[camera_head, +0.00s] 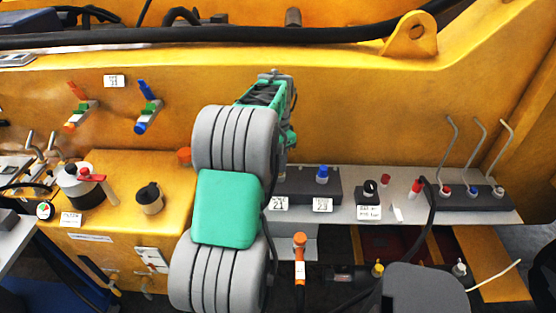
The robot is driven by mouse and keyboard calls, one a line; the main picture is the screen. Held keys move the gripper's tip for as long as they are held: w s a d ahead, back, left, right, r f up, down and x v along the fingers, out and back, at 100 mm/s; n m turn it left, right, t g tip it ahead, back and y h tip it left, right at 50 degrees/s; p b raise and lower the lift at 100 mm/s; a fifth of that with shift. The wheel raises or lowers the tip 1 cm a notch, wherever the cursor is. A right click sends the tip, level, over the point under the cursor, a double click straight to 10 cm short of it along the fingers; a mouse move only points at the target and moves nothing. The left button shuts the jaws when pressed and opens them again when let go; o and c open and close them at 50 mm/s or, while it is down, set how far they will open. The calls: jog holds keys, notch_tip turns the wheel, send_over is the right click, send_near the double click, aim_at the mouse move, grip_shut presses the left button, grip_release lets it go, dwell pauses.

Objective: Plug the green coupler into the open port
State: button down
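My grey and green arm (228,210) rises through the middle of the view. Its far end, a green and grey part (264,95), is partly in view; the fingers are hidden, and so is anything between them. I cannot pick out a loose green coupler; it may be behind my arm. A dark block (300,187) on the grey shelf is partly covered by my arm. It carries a blue cap (322,173) and has two white number tags in front. I cannot make out an open port.
Orange-ended (81,107) and blue-ended (148,108) fittings with green middles are on the yellow wall at left. The grey shelf (490,213) carries a knob, red caps and a block with bent levers (469,195). A black hose (429,210) hangs over its front. An orange-capped post (299,257) stands close to my arm.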

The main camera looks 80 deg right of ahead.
jog(key=shift+f+b, duration=0.55)
jog(key=shift+f, duration=0.55)
jog(key=c, duration=1)
grip_release()
jog(key=shift+c, duration=0.2)
notch_tip(320, 180, up, 8)
jog(key=shift+f+b, duration=0.1)
jog(key=shift+b, duration=0.5)
jog(key=shift+w, duration=0.1)
